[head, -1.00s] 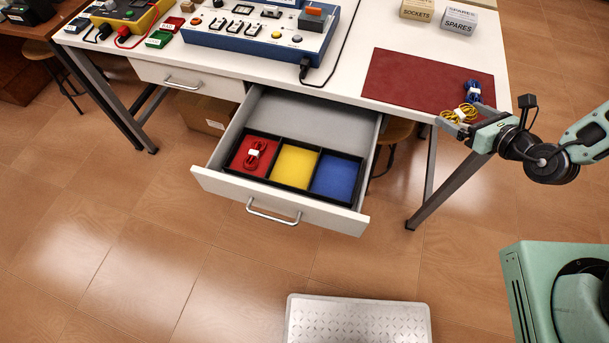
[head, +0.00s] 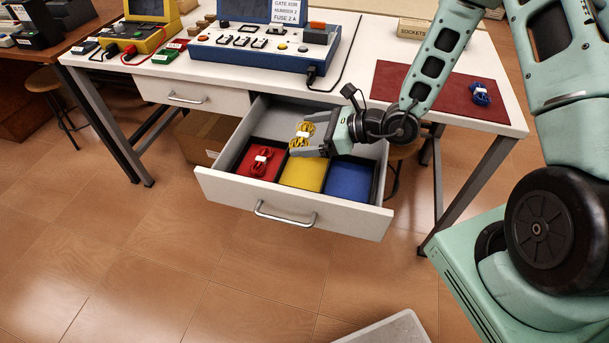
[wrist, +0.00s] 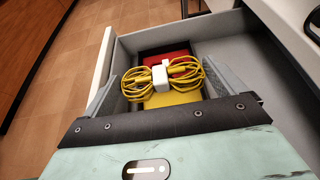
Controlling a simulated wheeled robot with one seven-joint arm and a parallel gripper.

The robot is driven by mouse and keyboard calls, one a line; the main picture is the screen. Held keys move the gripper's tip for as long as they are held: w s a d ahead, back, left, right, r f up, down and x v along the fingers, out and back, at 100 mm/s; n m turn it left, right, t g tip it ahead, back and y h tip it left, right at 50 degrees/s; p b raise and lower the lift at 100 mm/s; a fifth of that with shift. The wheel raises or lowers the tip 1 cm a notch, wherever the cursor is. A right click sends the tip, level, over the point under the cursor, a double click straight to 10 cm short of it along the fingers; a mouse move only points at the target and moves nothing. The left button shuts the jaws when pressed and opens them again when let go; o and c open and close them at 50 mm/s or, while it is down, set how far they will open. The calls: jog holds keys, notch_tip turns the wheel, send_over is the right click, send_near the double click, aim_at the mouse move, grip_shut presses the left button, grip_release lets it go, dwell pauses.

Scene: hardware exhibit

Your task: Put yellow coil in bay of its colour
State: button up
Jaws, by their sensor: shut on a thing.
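My gripper (head: 306,142) is shut on the yellow coil (head: 302,132), a bundle of yellow cable with a white band. It holds the coil above the open drawer (head: 290,209). In the wrist view the coil (wrist: 180,77) sits between the two fingers, with the yellow bay (wrist: 173,98) below and partly hidden by it. In the head view the drawer's tray has a red bay (head: 246,166) at left, a yellow bay (head: 303,175) in the middle and a blue bay (head: 349,181) at right. A red coil (head: 261,161) lies in the red bay.
A blue coil (head: 481,94) lies on the dark red mat (head: 430,97) on the table. A blue console (head: 262,52) stands on the table behind the drawer. The drawer's raised walls surround the tray. The yellow and blue bays look empty.

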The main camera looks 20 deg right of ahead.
send_over(309, 174)
notch_tip(309, 174, down, 9)
jog(key=shift+w+f, duration=0.1)
dwell(0.4)
jog(key=shift+f+b, duration=0.35)
jog(key=shift+f, duration=0.05)
jog(key=shift+f, duration=0.15)
jog(key=o, duration=0.6)
